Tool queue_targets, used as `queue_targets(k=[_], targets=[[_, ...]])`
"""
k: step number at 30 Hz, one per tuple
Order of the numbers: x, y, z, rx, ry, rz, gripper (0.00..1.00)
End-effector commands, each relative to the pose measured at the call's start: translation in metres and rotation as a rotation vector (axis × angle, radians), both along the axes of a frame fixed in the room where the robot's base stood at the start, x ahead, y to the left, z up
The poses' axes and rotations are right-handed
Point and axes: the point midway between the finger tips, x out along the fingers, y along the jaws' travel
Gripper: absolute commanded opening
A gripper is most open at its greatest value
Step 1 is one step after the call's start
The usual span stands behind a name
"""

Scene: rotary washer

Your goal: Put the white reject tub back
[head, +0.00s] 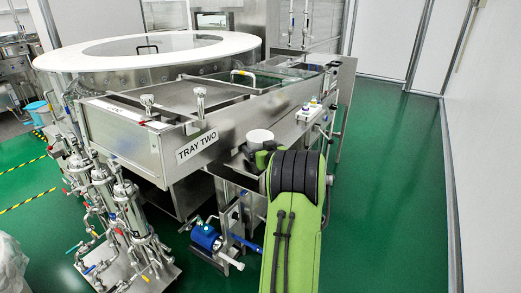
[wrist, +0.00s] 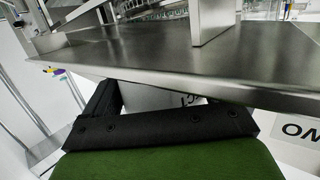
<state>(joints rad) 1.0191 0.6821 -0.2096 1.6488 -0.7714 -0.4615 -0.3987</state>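The white reject tub (head: 260,137) shows as a small white round tub at the front right corner of the TRAY TWO machine, just beyond the end of my arm. My gripper (head: 262,152) is at the tub, with a dark finger against its side.
The steel TRAY TWO tank (head: 180,130) and a narrow steel ledge (head: 310,118) with small bottles stand close by. A blue pump (head: 206,237) and pipework (head: 120,205) are below. The green floor (head: 400,190) on the right is clear.

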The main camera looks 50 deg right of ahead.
Motion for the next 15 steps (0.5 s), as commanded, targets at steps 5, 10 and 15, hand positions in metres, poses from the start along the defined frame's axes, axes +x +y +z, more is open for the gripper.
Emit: queue_targets(k=[5,10,15], targets=[[0.000,0.000,0.000,0.000,0.001,0.000,1.00],[0.000,0.000,0.005,0.001,0.000,0.000,1.00],[-0.034,0.018,0.010,0.001,-0.002,-0.005,1.00]])
